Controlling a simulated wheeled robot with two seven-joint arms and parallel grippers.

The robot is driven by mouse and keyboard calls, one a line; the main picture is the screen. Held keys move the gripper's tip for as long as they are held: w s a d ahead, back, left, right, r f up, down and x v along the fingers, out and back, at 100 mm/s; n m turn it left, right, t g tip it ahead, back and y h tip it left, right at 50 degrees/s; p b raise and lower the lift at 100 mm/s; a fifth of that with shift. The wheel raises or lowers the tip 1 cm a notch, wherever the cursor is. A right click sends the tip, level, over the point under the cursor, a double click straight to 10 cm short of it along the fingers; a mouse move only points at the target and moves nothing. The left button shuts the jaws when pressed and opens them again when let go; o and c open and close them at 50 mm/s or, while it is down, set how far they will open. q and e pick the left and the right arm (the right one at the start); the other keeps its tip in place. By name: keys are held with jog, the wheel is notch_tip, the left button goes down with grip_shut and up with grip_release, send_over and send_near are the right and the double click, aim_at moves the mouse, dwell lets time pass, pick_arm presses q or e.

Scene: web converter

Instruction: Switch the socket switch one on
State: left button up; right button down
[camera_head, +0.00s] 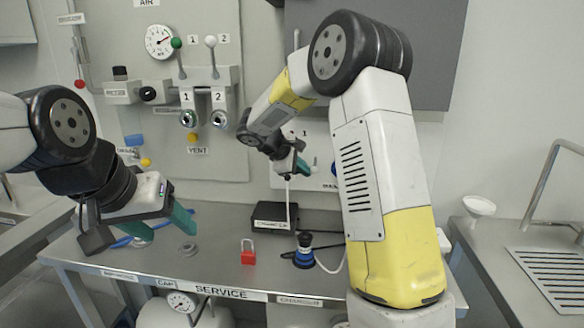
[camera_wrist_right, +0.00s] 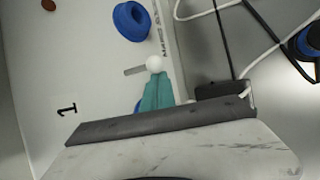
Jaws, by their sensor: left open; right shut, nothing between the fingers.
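The socket panel, labelled "MAINS", is on the back wall behind my right arm. In the right wrist view a white ball knob (camera_wrist_right: 154,63) of a switch lever stands by a slot, near the label "1" (camera_wrist_right: 66,106). A blue round socket (camera_wrist_right: 132,20) is above it. My right gripper (camera_head: 303,168) is shut and empty. Its green fingertips (camera_wrist_right: 157,80) are right at the knob; I cannot tell whether they touch. My left gripper (camera_head: 160,222) is open and empty above the left of the service table.
The service table (camera_head: 215,225) holds a red padlock (camera_head: 248,252), a black box (camera_head: 275,217) and a blue-and-black plug (camera_head: 305,252) with a white cable. The air panel (camera_head: 200,100) with levers and a gauge is at left. A sink counter (camera_head: 500,240) is at right.

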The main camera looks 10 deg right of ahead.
jog(key=shift+s+r+g+y, duration=0.1)
jog(key=shift+r+g+y, duration=0.25)
jog(key=shift+g, duration=0.45)
dwell(0.4)
jog(key=shift+d+r+n+g, duration=0.1)
jog(key=shift+r+n+g, duration=0.35)
jog(key=shift+r, duration=1.25)
jog(key=shift+r, duration=0.8)
